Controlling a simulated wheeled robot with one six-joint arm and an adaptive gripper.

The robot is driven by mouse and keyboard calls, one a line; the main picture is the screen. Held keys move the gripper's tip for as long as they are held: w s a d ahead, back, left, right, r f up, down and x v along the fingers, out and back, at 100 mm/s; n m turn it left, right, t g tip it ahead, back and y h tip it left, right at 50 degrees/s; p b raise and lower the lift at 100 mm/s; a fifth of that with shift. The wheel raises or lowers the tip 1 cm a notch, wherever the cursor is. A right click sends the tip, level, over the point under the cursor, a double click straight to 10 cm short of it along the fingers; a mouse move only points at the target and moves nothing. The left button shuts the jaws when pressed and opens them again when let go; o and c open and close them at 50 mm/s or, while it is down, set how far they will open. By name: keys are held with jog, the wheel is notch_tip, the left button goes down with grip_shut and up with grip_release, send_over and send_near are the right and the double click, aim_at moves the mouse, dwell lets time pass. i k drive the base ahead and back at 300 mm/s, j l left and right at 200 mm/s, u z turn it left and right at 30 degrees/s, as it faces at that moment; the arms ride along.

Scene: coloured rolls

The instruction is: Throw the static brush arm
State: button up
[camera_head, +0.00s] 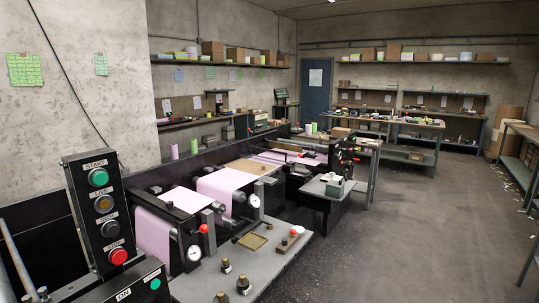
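I cannot tell for certain which part is the static brush arm. A roll machine (275,245) with pink web (225,188) over its rollers fills the left and middle of the head view. A red ball knob (204,229) sits beside the near rollers, next to a round white gauge (194,253). A second gauge (254,200) is further back. My gripper does not show in this view.
A black control box (96,215) with a green START button (98,178) and a red button (119,256) stands at the near left. A small side table (330,190) adjoins the machine. Benches (425,130) line the back. The floor (430,230) at right is clear.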

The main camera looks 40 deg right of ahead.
aim_at(278, 145)
jog(key=i+l, duration=0.25)
jog(key=l, duration=0.25)
jog(key=i+l+z, duration=0.1)
jog(key=i+l, duration=0.15)
jog(key=l, duration=0.25)
jog(key=i+l, duration=0.3)
jog(key=l, duration=0.2)
jog(key=i+l+z, duration=0.15)
jog(key=l, duration=0.35)
jog(key=i+l, duration=0.4)
